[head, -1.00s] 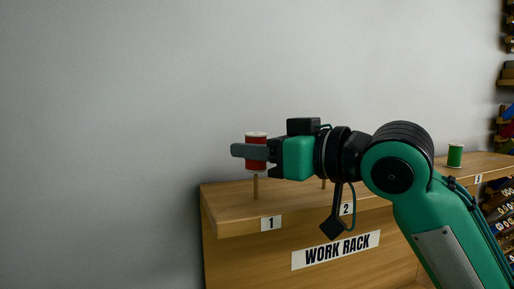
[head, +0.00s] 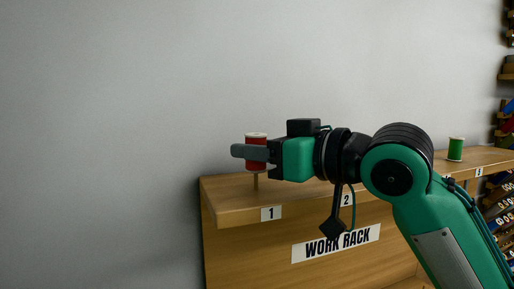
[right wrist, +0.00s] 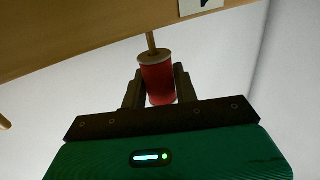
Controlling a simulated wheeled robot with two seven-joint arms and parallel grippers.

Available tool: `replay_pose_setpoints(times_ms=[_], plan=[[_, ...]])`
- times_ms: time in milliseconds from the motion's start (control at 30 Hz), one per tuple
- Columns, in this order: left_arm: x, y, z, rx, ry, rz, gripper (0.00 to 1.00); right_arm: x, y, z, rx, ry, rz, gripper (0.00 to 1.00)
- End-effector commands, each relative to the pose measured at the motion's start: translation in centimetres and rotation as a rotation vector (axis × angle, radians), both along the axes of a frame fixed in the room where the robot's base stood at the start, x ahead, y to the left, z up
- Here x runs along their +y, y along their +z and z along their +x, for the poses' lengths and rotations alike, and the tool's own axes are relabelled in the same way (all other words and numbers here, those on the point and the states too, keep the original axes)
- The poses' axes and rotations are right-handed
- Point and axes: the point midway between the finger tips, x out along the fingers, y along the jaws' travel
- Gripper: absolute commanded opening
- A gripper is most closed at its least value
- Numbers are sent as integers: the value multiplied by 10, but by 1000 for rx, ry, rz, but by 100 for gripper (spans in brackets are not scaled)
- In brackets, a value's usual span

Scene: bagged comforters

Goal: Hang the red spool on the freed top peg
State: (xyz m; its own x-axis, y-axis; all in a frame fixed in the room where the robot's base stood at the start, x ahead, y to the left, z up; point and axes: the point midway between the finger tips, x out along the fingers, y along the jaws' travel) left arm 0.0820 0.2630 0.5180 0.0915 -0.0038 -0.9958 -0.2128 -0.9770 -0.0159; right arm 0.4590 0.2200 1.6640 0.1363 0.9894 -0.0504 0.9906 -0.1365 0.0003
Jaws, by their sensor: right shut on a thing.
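The red spool (head: 256,141) is upright between the fingers of my right gripper (head: 250,152), which is shut on it. It stands above the left end of the work rack, over the peg (head: 255,181) by label 1. A short length of peg shows between the spool and the shelf. In the right wrist view the peg (right wrist: 151,42) meets the end of the red spool (right wrist: 157,80) near its middle, so the spool appears to be partly on the peg. My left gripper is not in view.
The wooden work rack (head: 232,198) runs to the right, with a green spool (head: 455,149) farther along its top. My right arm covers the middle of the rack. Shelves with coloured items (head: 505,125) stand at the far right. The grey wall behind is bare.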

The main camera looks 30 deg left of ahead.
Motion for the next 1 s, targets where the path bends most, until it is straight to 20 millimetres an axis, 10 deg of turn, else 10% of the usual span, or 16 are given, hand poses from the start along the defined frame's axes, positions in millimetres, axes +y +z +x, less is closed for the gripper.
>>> replay_pose_setpoints(times_ms=[1000], plan=[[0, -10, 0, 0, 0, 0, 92, 0, -16, 0, 0, 0, 0, 8]])
